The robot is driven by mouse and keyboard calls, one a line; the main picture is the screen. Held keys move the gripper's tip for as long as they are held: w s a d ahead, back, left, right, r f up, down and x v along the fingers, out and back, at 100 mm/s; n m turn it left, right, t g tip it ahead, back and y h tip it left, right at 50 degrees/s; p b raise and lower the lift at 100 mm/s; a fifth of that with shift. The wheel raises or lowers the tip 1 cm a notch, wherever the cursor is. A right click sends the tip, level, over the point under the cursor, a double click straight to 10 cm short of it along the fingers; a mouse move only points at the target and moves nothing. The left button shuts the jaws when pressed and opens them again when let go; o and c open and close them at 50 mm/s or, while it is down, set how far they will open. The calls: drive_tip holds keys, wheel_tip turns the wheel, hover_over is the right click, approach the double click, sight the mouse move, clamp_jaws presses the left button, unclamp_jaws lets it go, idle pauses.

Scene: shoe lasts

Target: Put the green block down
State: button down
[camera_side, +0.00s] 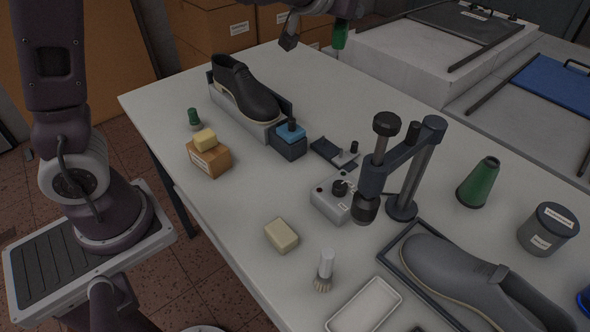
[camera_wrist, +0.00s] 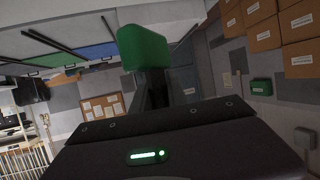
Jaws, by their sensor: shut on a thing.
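The green block (camera_wrist: 143,47) is at the tip of my gripper (camera_wrist: 153,80) in the wrist view, and my gripper is shut on it. The block hides most of the fingertips. In the side view the green block (camera_side: 340,35) shows at the top edge, high up beyond the far side of the table, just below my dark wrist. The wrist view looks out at the room's walls, so my gripper is not pointing down at the table.
The white table (camera_side: 240,200) holds a black shoe (camera_side: 245,90), a blue-topped box (camera_side: 289,139), a dark clamp stand (camera_side: 402,205), a green cone (camera_side: 478,182), a grey tin (camera_side: 547,229) and a grey shoe (camera_side: 455,275).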

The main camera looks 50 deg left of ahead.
wheel_tip(320, 180, up, 4)
drive_tip(key=n+y, duration=0.1)
drive_tip(key=n+g+y, duration=0.1)
drive_tip(key=shift+s+a+f+n+y, duration=0.1)
drive_tip(key=shift+a+f+n+y, duration=0.05)
drive_tip(key=shift+n+y, duration=0.15)
drive_tip(key=s+d+f+n+g+y, duration=0.1)
drive_tip(key=s+f+n+g+y, duration=0.2)
drive_tip(key=s, duration=0.4)
drive_tip(key=s+f+n+g+y, duration=0.1)
drive_tip(key=s+n+g+y, duration=0.3)
drive_tip(key=s, duration=0.4)
drive_tip(key=shift+n+h, duration=0.3)
drive_tip(key=shift+n, duration=0.1)
wheel_tip(320, 180, down, 28)
drive_tip(key=shift+s+d+f, duration=0.1)
drive_tip(key=shift+f, duration=0.1)
drive_tip(key=c, duration=1.3)
unclamp_jaws()
